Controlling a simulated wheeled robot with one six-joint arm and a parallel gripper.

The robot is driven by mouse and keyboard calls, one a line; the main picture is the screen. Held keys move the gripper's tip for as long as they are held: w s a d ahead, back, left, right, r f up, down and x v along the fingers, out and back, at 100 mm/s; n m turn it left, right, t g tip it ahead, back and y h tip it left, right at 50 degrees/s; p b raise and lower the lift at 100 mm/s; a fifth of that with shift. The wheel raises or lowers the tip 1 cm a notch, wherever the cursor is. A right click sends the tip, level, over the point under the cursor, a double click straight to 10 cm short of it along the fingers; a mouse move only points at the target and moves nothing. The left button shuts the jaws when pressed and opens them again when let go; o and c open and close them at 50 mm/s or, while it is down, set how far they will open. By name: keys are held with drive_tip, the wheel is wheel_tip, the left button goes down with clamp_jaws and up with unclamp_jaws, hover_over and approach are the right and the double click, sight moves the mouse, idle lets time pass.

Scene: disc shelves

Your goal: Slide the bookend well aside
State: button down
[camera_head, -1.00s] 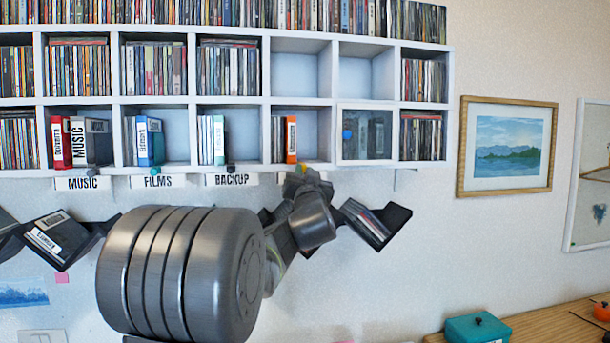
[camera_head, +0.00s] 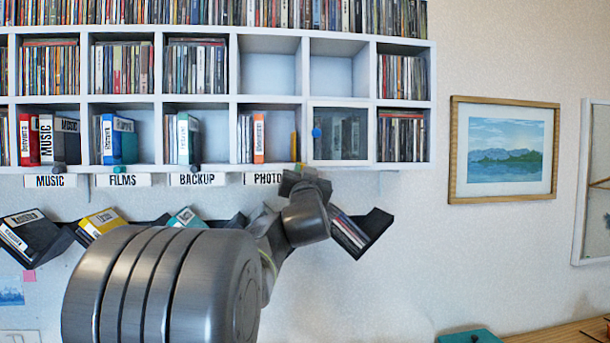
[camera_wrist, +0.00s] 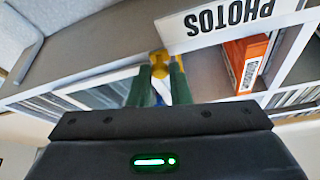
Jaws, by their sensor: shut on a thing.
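The yellow bookend (camera_head: 294,146) stands at the right end of the PHOTOS compartment, close to its right wall. A clear gap separates it from the orange case (camera_head: 259,137), which leans with other cases at the left. Its yellow knob (camera_wrist: 159,62) shows at the shelf's front edge in the wrist view. My gripper (camera_head: 299,172) reaches up from below to that edge. In the wrist view my gripper (camera_wrist: 160,82) has its green-padded fingers shut on the knob.
The PHOTOS label (camera_head: 264,179) hangs just below the shelf edge, left of my gripper. A glass-doored compartment (camera_head: 341,134) with a blue knob is to the right. Slanted racks with cases (camera_head: 360,229) lie below. The BACKUP compartment (camera_head: 212,132) is to the left.

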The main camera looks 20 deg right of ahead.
drive_tip(key=c, duration=1.3)
unclamp_jaws()
drive_tip(key=shift+c, duration=0.2)
drive_tip(key=b+v, duration=0.4)
drive_tip(key=v, duration=0.9)
drive_tip(key=shift+s+f, duration=0.15)
drive_tip(key=shift+s, duration=0.2)
drive_tip(key=shift+w+a, duration=0.1)
drive_tip(key=p+x, duration=0.4)
drive_tip(key=x, duration=0.9)
drive_tip(key=shift+w, duration=0.3)
